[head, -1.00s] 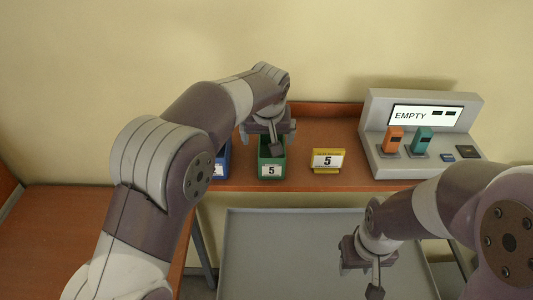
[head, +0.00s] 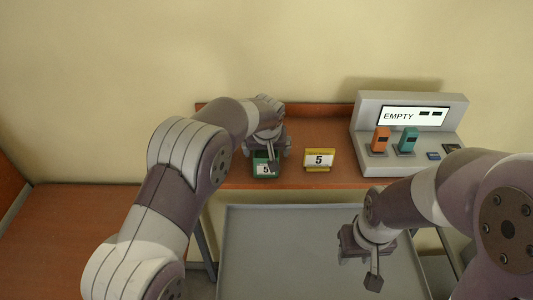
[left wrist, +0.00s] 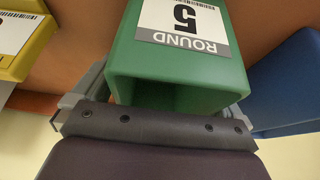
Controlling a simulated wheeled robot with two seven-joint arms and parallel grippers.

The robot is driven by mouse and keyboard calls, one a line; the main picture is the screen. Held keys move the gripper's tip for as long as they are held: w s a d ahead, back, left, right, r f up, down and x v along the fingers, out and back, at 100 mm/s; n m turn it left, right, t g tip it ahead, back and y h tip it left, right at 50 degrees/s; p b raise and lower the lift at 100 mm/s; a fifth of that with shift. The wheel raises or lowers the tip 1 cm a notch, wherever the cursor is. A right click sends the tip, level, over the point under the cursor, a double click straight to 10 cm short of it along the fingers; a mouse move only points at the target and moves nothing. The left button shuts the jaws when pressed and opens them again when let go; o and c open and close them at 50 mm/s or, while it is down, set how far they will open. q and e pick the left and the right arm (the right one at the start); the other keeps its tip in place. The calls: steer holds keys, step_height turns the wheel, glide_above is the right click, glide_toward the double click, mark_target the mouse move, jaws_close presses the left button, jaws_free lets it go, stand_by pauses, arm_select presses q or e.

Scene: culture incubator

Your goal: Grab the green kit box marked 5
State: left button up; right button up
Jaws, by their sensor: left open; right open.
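The green kit box (head: 263,171) marked 5 stands on the brown shelf, mostly covered by my left gripper in the head view. In the left wrist view the green box (left wrist: 180,75) is large and central, its label reading ROUND and 5 upside down. My left gripper (head: 267,158) is open over the box, with a finger showing on either side of it in the wrist view. I cannot tell whether the fingers touch it. My right gripper (head: 363,264) is open and empty above the grey tray at the lower right.
A yellow sign (head: 319,160) marked 5 stands right of the box. A grey console (head: 440,142) reading EMPTY, with orange and teal handles, stands further right. A blue box (left wrist: 290,85) is close beside the green box in the wrist view. A grey tray (head: 300,245) lies in front, bare.

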arm_select(q)
steer(key=shift+w+a+f, duration=0.1)
steer(key=shift+w+f, duration=0.05)
steer(key=shift+w, duration=0.05)
steer(key=c, duration=1.1)
steer(key=shift+s, duration=0.15)
